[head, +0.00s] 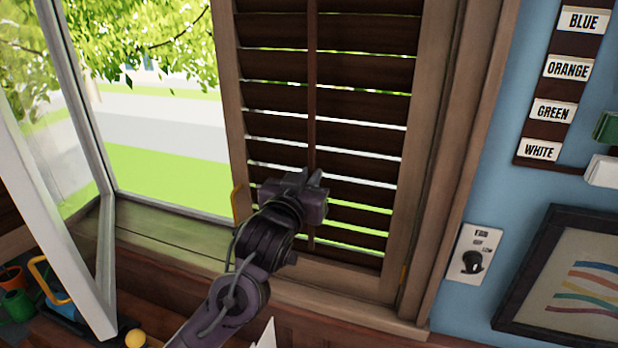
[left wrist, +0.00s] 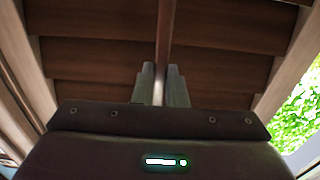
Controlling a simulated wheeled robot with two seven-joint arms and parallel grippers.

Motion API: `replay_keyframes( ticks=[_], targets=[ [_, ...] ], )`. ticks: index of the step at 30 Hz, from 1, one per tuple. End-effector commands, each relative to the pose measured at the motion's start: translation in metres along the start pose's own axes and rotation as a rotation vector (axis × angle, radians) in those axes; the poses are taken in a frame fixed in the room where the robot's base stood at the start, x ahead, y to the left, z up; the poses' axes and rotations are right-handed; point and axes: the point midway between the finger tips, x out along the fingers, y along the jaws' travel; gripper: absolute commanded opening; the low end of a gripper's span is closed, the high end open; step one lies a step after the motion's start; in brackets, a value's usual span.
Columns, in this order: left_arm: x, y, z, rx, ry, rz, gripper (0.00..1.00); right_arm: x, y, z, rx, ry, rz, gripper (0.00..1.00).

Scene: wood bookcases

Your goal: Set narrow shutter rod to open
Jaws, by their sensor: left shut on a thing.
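The shutter (head: 347,106) is a dark brown louvred panel in a wood frame. Its slats are tilted, with thin bright gaps showing between them. The narrow shutter rod (head: 312,80) runs vertically down the middle of the slats. My left gripper (head: 311,176) is at the lower part of the rod and hides a piece of it. In the left wrist view the rod (left wrist: 166,35) passes down between the two fingers (left wrist: 161,88), which are shut on it. My right gripper is not in view.
An open window sash (head: 65,150) stands at the left. A wood sill (head: 170,245) runs below the shutter. A fan switch (head: 473,262), a framed picture (head: 575,285) and colour labels (head: 568,68) are on the blue wall at the right. Small pots (head: 17,305) stand at the lower left.

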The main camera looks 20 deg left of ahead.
Motion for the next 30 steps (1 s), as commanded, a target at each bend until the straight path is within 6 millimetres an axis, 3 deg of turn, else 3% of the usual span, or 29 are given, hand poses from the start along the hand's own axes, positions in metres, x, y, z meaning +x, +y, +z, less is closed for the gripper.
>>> replay_keyframes(
  ticks=[7,15,24,25,30],
  targets=[
    [-0.001,0.000,0.005,0.000,-0.001,0.000,0.00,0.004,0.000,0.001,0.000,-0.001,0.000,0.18],
    [-0.012,0.000,0.042,-0.001,-0.002,0.001,0.00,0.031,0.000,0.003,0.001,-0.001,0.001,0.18],
    [-0.012,0.001,0.043,0.001,-0.008,0.001,0.00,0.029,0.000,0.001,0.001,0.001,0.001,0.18],
    [-0.012,0.001,0.044,0.001,-0.009,0.001,0.14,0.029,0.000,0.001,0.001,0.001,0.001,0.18],
    [-0.013,0.000,0.042,0.001,-0.006,0.000,0.34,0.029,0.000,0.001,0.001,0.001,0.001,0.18]
  ],
)
